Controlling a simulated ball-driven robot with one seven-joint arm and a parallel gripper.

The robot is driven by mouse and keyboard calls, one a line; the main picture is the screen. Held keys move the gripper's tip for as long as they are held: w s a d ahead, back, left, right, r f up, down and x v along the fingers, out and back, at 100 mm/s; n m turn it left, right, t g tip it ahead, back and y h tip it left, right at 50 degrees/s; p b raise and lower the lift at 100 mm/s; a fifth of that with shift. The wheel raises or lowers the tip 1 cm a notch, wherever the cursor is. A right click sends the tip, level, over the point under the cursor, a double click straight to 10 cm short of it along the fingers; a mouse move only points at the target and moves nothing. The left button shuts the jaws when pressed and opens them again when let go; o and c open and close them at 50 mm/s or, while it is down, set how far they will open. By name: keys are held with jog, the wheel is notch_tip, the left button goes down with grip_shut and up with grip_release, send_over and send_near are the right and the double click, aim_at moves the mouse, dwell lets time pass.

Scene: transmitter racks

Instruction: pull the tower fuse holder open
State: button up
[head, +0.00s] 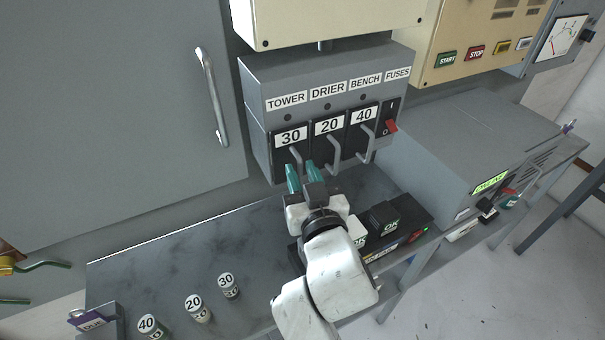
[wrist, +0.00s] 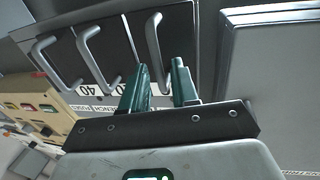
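The tower fuse holder (head: 289,137) is a black block marked 30 under the TOWER label, with a grey bar handle (head: 296,158). It sits in the left slot of the grey fuse box, looking level with its neighbours. My gripper (head: 303,172) is at the lower end of this handle. In the wrist view the tower handle (wrist: 153,38) runs down toward the gap between my teal fingertips (wrist: 162,72). The fingers stand apart, with space around the bar. I cannot tell whether either finger touches it.
The drier holder (head: 329,126) marked 20 and bench holder (head: 362,117) marked 40 stand close on the right, then a red switch (head: 390,126). Several small fuses, including one marked 30 (head: 229,286), stand on the bench (head: 150,262). A black tester (head: 410,212) lies beside my arm.

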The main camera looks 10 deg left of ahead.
grip_shut()
dwell(1.2)
